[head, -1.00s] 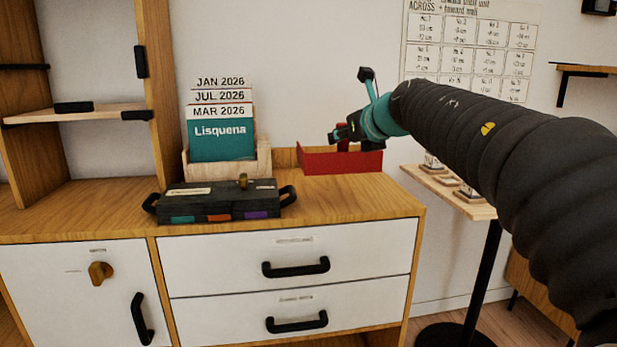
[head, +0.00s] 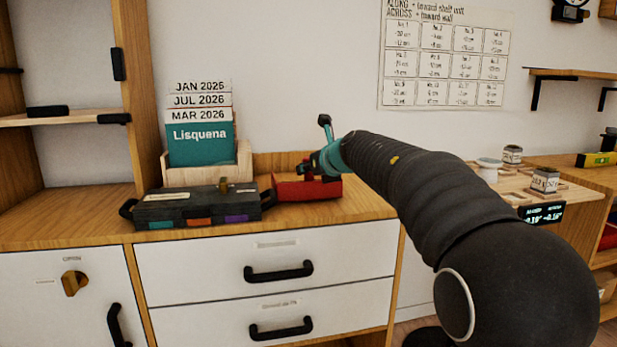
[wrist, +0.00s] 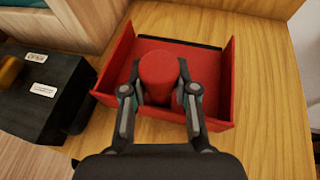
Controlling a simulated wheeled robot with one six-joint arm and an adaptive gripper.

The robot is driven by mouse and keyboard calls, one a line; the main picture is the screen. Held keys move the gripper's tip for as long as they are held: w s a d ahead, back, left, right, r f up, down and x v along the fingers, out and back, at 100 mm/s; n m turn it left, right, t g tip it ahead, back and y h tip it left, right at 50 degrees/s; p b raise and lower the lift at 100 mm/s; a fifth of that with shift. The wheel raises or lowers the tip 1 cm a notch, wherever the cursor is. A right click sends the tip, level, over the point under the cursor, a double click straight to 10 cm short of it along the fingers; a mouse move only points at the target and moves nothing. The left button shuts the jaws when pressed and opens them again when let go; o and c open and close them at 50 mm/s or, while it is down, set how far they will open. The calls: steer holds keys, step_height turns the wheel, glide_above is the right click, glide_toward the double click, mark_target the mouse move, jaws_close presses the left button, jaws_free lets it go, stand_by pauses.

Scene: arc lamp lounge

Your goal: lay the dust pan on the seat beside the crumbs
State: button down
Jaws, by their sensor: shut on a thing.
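The dust pan (head: 307,190) is a red, shallow, open tray with a thick round red grip, seen over the wooden cabinet top in the head view. In the wrist view the dust pan (wrist: 222,95) fills the middle, with its red grip (wrist: 158,68) standing up between my fingers. My gripper (wrist: 160,88) is shut on that grip; in the head view my gripper (head: 312,168) is small and partly hidden by my arm. I cannot tell whether the pan touches the wood. The seat and the crumbs are not in view.
A black case (head: 200,207) stands close to the pan's left, before a wooden holder (head: 246,165) with teal and white cards. A pale tray table (head: 505,182) with several jars stands at the right. Bare cabinet top (wrist: 275,95) lies right of the pan.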

steer(key=shift+f, duration=0.35)
steer(key=shift+f, duration=0.15)
steer(key=c, duration=0.9)
jaws_free()
steer(key=v, duration=1.2)
steer(key=shift+s, duration=0.1)
